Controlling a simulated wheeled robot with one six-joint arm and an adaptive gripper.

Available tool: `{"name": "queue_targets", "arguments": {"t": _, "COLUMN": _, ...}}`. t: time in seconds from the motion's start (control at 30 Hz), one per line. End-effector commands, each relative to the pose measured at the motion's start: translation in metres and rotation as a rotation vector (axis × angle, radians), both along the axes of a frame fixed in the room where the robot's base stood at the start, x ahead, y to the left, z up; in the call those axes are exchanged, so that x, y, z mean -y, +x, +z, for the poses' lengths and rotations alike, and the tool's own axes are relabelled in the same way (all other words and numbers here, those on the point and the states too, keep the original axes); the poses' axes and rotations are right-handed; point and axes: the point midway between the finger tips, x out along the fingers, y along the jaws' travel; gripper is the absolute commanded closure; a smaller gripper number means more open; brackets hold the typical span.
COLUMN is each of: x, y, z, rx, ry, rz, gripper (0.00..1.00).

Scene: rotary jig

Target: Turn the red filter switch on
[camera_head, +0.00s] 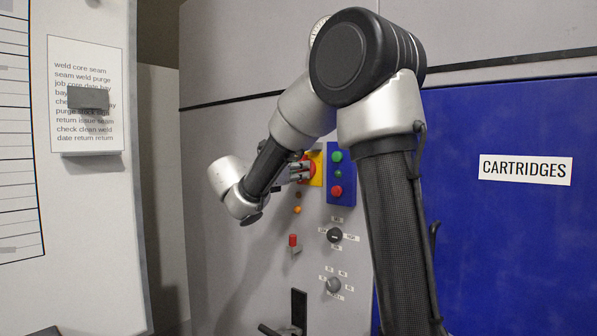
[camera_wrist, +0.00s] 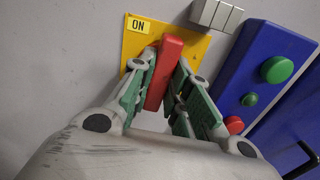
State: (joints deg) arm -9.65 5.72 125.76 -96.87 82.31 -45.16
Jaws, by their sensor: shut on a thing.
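The red filter switch (camera_head: 309,168) sits on a yellow plate (camera_head: 318,180) on the grey panel, partly hidden by my gripper (camera_head: 299,171) in the head view. In the wrist view its red handle (camera_wrist: 167,70) stands between the fingers of my gripper (camera_wrist: 161,68), which is shut on it. The handle's top end leans slightly right in that picture. A yellow "ON" label (camera_wrist: 139,26) is at the upper left of the yellow plate (camera_wrist: 196,45).
Right of the switch is a blue box (camera_head: 341,174) with green and red buttons, close to my fingers. Below are an orange lamp (camera_head: 297,210), a red toggle (camera_head: 293,240), a black knob (camera_head: 334,235) and a grey knob (camera_head: 333,285). A blue "CARTRIDGES" panel (camera_head: 500,240) is further right.

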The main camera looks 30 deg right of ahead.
Motion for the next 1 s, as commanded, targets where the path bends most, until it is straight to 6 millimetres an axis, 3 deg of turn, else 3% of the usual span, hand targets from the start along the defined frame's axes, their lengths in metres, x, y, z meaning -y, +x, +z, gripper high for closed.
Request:
{"name": "queue_targets", "arguments": {"t": 0.67, "x": -0.0001, "y": -0.0001, "z": -0.0014, "rx": -0.066, "ry": -0.022, "rz": 0.000, "gripper": 1.00}}
{"name": "queue_targets", "arguments": {"t": 0.7, "x": -0.0001, "y": -0.0001, "z": -0.0014, "rx": -0.066, "ry": -0.022, "rz": 0.000, "gripper": 0.80}}
{"name": "queue_targets", "arguments": {"t": 0.8, "x": -0.0001, "y": -0.0001, "z": -0.0011, "rx": -0.065, "ry": -0.021, "rz": 0.000, "gripper": 0.62}}
{"name": "queue_targets", "arguments": {"t": 1.0, "x": -0.0001, "y": 0.0000, "z": -0.0006, "rx": -0.063, "ry": -0.022, "rz": 0.000, "gripper": 0.61}}
